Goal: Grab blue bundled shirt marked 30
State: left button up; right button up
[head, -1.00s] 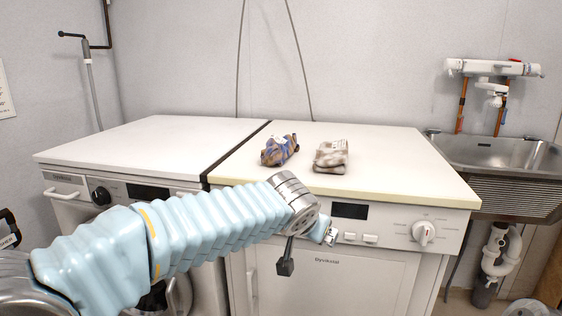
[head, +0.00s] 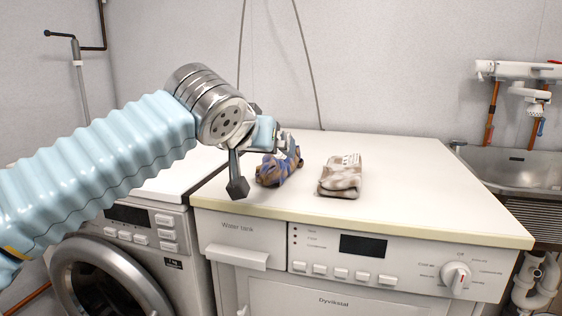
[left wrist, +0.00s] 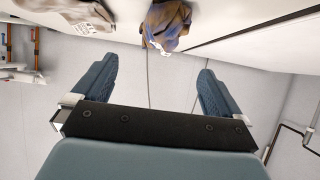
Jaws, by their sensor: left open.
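The blue bundled shirt (head: 282,168), blue with brown patches, lies on the white top of the right machine, partly hidden behind my left gripper in the head view. It also shows at the top of the left wrist view (left wrist: 167,24), upside down. Any number on it is too small to read. My left gripper (head: 278,140) is raised just left of and above the shirt. Its two blue fingers are spread and empty in the left wrist view (left wrist: 150,88), apart from the shirt. My right gripper is out of view.
A second bundle, whitish and brown (head: 341,177), lies just right of the blue one. The machine top (head: 420,190) is clear to the right. A metal sink (head: 500,165) stands at the far right. A washing machine (head: 150,240) stands on the left.

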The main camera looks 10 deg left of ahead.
aim_at(275, 157)
pick_arm(q)
jog(key=p+x, duration=0.2)
jog(key=x, duration=0.2)
jog(key=shift+w, duration=0.4)
jog(key=shift+w+f, duration=0.25)
jog(key=p+x, duration=0.3)
jog(key=x, duration=0.1)
jog(key=shift+w+a+f, duration=0.15)
jog(key=shift+w, duration=0.15)
jog(key=shift+w+f+p, duration=0.25)
jog(key=shift+p, duration=0.05)
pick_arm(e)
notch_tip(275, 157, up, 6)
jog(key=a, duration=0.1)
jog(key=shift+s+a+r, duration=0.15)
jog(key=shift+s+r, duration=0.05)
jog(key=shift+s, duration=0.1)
pick_arm(q)
jog(key=c, duration=1.2)
